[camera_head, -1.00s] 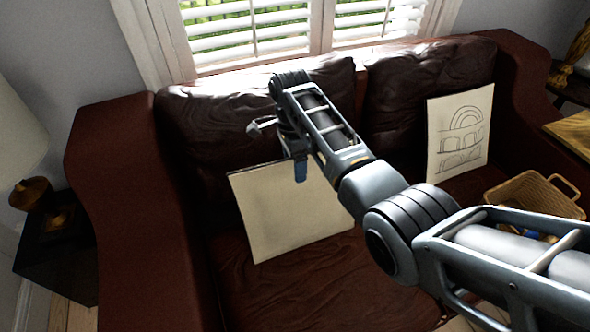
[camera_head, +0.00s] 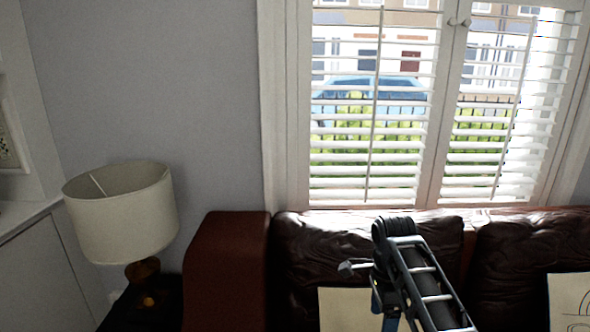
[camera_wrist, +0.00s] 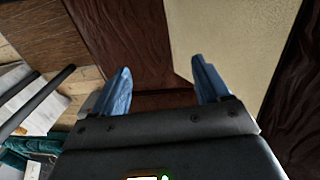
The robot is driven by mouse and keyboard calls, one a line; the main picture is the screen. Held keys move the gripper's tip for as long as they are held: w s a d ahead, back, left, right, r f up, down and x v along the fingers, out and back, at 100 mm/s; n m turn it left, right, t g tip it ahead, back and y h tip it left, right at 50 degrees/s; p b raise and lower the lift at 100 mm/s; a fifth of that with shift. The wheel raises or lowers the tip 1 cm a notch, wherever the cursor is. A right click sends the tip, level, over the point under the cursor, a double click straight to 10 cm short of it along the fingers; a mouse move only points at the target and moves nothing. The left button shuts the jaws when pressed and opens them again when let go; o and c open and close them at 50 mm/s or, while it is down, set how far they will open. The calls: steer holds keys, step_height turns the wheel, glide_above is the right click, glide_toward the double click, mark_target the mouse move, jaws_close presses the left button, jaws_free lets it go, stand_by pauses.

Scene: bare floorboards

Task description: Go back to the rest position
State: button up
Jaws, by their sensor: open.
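My gripper (camera_wrist: 160,88) shows in the wrist view with its two blue fingertips spread apart and nothing between them. Beyond the fingers lie the dark red-brown leather sofa and a blank cream panel (camera_wrist: 235,40). In the head view my arm reaches up in front of the sofa (camera_head: 226,275), and the gripper end is mostly cut off or hidden at the bottom edge. The cream panel (camera_head: 338,308) also shows there, leaning on the sofa beside my arm.
A lamp with a cream shade (camera_head: 122,215) stands on a dark side table (camera_head: 150,310) left of the sofa. A shuttered window (camera_head: 370,130) is behind the sofa. A second panel with a drawing (camera_head: 570,300) is at the lower right.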

steer(key=s+a+f+n+t, duration=0.1)
steer(key=s+f+n+t, duration=0.1)
steer(key=s+f, duration=0.4)
steer(key=s+f+n+t, duration=0.2)
steer(key=s+f, duration=0.2)
steer(key=f, duration=0.5)
steer(key=s+f+n+t, duration=0.3)
steer(key=s+n+t, duration=0.15)
steer(key=s, duration=1.15)
steer(key=s+d+r+n+t, duration=0.2)
steer(key=s+r+n+t, duration=0.25)
steer(key=s+r, duration=0.85)
steer(key=s+r+n+t, duration=0.1)
steer(key=s+r+n, duration=0.1)
steer(key=s+r, duration=0.3)
steer(key=s+d+r+n+t, duration=0.1)
steer(key=s+r+n+t, duration=0.1)
steer(key=s+r, duration=0.4)
step_height(320, 180, up, 6)
steer(key=shift+f+n, duration=0.15)
steer(key=shift+n, duration=0.45)
steer(key=shift+d, duration=0.1)
